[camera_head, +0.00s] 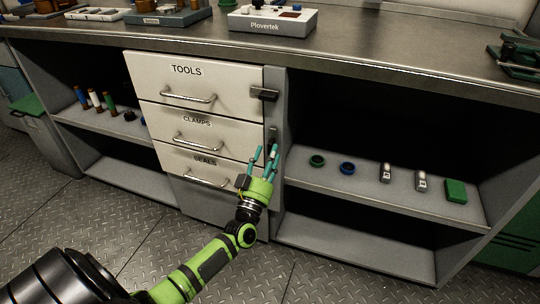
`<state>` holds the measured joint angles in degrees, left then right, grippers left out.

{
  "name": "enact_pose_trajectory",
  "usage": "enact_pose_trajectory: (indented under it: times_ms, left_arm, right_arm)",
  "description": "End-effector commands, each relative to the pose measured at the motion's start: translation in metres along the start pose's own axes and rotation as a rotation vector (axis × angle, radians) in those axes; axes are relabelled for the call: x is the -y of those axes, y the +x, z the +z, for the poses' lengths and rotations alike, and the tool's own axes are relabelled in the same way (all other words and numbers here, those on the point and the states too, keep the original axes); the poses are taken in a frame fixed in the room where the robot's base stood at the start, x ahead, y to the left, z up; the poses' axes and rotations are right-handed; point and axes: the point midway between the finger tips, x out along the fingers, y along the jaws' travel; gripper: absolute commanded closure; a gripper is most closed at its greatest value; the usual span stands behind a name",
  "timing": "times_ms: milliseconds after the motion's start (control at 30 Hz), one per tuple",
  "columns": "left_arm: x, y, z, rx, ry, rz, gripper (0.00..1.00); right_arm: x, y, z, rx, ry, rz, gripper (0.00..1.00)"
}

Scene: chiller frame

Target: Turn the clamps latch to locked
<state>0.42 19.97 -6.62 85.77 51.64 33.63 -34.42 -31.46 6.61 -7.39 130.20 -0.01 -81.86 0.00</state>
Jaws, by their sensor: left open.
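The white drawer marked CLAMPS (190,133) is the middle one in a stack of drawers under the counter, and it looks shut. The clamps latch (273,133) is a small dark piece on the grey post right of that drawer; it seems to stand upright, and its lower part is hard to make out behind my fingers. My left gripper (265,156) is open, with its teal fingers pointing up just below this latch. I cannot tell whether a finger touches it. My right gripper is not in view.
Above is the TOOLS drawer (187,86) with a dark latch (264,94) lying sideways. Below, the SEALS drawer (203,167) is partly covered by my gripper. The right shelf (330,184) holds rings, small cylinders and a green block. The metal counter (350,45) overhangs the drawers.

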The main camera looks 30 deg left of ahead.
Motion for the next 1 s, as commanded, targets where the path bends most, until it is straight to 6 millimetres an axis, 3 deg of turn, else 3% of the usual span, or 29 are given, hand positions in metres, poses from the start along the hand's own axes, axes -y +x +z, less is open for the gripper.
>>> enact_pose_trajectory:
  times_ms: [133,400,500,533,1000]
  left_arm:
    - [-0.0001,0.0103,0.0007,0.001,0.001,0.001,0.51]
    - [-0.0002,0.0115,0.0007,0.002,0.000,0.001,0.51]
    - [-0.0002,0.0114,0.0008,0.002,0.000,0.001,0.91]
    - [-0.0001,0.0114,0.0007,0.002,0.001,0.001,1.00]
    - [-0.0004,0.0120,-0.0011,0.001,-0.052,-0.022,1.00]
  right_arm:
    - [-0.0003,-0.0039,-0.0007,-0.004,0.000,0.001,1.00]
    - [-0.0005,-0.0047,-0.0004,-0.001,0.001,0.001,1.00]
    - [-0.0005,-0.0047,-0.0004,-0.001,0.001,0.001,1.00]
    - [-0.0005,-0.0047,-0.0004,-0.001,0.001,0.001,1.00]
    - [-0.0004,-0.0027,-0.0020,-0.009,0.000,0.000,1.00]
